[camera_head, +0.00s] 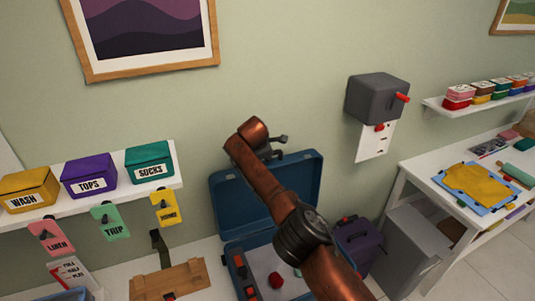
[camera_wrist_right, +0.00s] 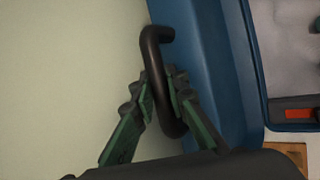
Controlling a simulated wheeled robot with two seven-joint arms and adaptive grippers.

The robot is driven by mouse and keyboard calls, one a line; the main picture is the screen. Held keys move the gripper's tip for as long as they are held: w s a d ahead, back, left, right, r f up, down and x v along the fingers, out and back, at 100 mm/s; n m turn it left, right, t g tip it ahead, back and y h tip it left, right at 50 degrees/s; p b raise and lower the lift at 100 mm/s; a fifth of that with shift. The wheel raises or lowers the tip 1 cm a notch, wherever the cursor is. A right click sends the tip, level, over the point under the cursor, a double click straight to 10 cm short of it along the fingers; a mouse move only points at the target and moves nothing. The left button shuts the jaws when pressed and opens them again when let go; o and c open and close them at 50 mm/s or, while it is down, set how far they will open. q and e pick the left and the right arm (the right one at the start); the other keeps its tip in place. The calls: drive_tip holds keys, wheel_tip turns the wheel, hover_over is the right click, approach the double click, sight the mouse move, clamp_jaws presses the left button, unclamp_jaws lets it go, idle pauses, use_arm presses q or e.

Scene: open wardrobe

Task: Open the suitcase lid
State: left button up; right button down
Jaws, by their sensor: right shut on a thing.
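The blue suitcase stands against the wall in the head view, its lid (camera_head: 306,180) raised roughly upright and its base (camera_head: 238,247) open below. A dark red item (camera_head: 276,280) lies inside the base. My right arm reaches across the suitcase, and my right gripper (camera_head: 272,146) is at the lid's top edge. In the right wrist view, the fingers of my right gripper (camera_wrist_right: 158,95) are closed around the black handle (camera_wrist_right: 157,50) beside the blue lid (camera_wrist_right: 209,75). My arm hides part of the lid and base. My left gripper is not in view.
A shelf at left holds WASH (camera_head: 28,190), TOPS (camera_head: 89,175) and SOCKS (camera_head: 150,163) boxes. A grey wall box (camera_head: 376,98) and a white table (camera_head: 413,176) are farther right.

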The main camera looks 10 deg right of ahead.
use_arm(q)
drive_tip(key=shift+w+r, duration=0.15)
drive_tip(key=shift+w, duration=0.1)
use_arm(e)
drive_tip(key=shift+w+a+r, duration=0.1)
drive_tip(key=shift+w+r, duration=0.2)
drive_tip(key=shift+r, duration=0.25)
drive_tip(key=c, duration=2.3)
unclamp_jaws()
drive_tip(key=shift+o, duration=0.6)
drive_tip(key=shift+s, duration=0.15)
drive_tip(key=shift+f, duration=0.15)
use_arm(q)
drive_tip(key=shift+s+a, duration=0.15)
use_arm(e)
drive_tip(key=shift+f, duration=0.15)
drive_tip(key=shift+a, duration=0.1)
